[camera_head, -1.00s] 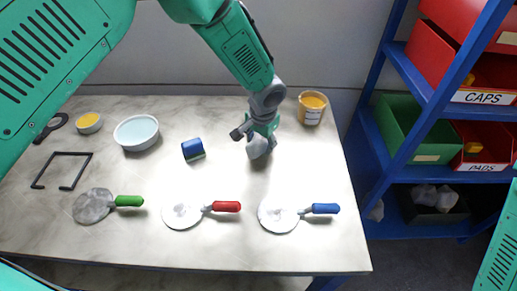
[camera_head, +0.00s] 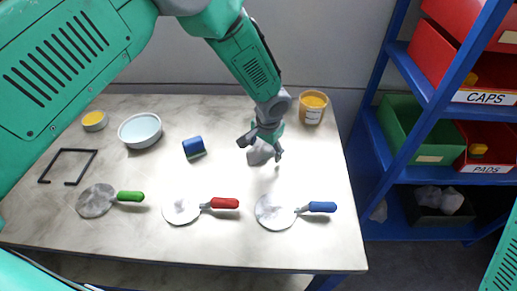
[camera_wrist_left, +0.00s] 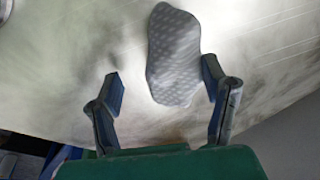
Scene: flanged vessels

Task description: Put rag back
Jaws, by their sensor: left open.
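A grey rag (camera_head: 260,155) is at the back right of the pale table, partly hidden under my left gripper (camera_head: 261,148) in the head view. In the wrist view the rag (camera_wrist_left: 174,50) is a crumpled, light-dotted oblong. My left gripper (camera_wrist_left: 162,75) is open, and the rag's near end reaches between its fingertips, nearer the right finger. I cannot tell whether that finger touches it. A dark bin (camera_head: 426,215) on the lower shelf at right holds similar grey rags (camera_head: 440,199). My right gripper is not in view.
A blue brush-like block (camera_head: 193,146), a pale blue bowl (camera_head: 140,130) and a yellow-filled dish (camera_head: 94,120) stand left. An orange tub (camera_head: 312,107) stands just behind my gripper. Three trowels (camera_head: 182,209) lie along the front. The blue shelf post (camera_head: 419,120) rises right of the table.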

